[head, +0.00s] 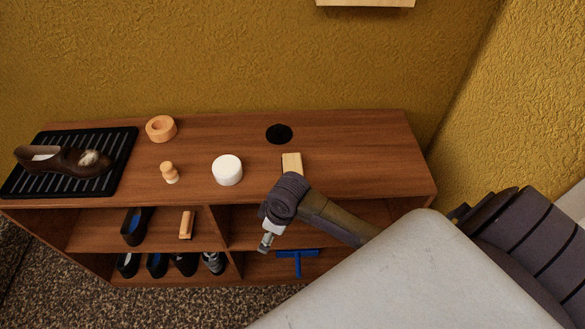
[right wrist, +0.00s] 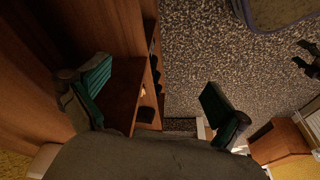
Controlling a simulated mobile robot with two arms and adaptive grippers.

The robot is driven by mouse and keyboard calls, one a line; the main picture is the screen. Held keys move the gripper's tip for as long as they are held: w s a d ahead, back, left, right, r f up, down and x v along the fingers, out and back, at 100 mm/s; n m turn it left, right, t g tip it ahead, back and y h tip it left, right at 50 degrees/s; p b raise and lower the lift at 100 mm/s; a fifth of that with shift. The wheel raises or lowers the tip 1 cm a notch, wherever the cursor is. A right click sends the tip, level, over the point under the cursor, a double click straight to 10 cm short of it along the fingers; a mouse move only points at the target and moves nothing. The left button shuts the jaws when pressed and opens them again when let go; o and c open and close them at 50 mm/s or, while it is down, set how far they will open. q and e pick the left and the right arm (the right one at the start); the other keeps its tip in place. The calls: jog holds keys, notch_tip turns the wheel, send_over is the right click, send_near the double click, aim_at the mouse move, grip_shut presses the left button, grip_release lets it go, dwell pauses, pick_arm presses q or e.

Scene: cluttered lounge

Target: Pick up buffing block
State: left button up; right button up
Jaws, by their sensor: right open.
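A pale wooden block (head: 291,162), which looks like the buffing block, lies on top of the brown wooden shelf unit (head: 350,150). Its near edge is close behind my right wrist. My right gripper (head: 266,243) hangs in front of the shelf's open front, below and to the left of the block, apart from it. In the right wrist view the right gripper (right wrist: 155,92) has its two green-padded fingers wide apart, with nothing held between them. The block cannot be made out in that view. My left gripper is not in view.
On the shelf top are a white round tub (head: 227,170), a small wooden knob-like piece (head: 169,173), a wooden ring (head: 161,128), a black disc (head: 279,134) and a black ribbed tray (head: 115,160) with a brown shoe (head: 65,160). Shoes and a blue tool (head: 297,256) sit below.

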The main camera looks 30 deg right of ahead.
jog(key=w+d+r+n, duration=0.1)
jog(key=w+d+r, duration=0.1)
jog(key=r, duration=0.2)
jog(key=w+d+r+n+g+h, duration=0.1)
jog(key=w+d+r+n, duration=0.1)
jog(key=r, duration=0.3)
jog(key=w+d+r+n+b, duration=0.1)
jog(key=w+d+r, duration=0.2)
jog(key=r, duration=0.1)
jog(key=shift+r+n+g, duration=0.2)
jog(key=shift+n+g, duration=0.1)
notch_tip(320, 180, up, 7)
send_over(293, 164)
jog(key=shift+g+h, duration=0.4)
notch_tip(293, 164, down, 8)
jog(key=shift+d+f, duration=0.1)
jog(key=shift+d, duration=0.05)
jog(key=shift+f+p, duration=0.4)
jog(key=shift+f, duration=2.3)
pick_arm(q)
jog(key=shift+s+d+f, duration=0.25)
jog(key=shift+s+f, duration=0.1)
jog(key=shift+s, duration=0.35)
pick_arm(e)
jog(key=shift+a, duration=0.2)
jog(key=shift+c, duration=0.3)
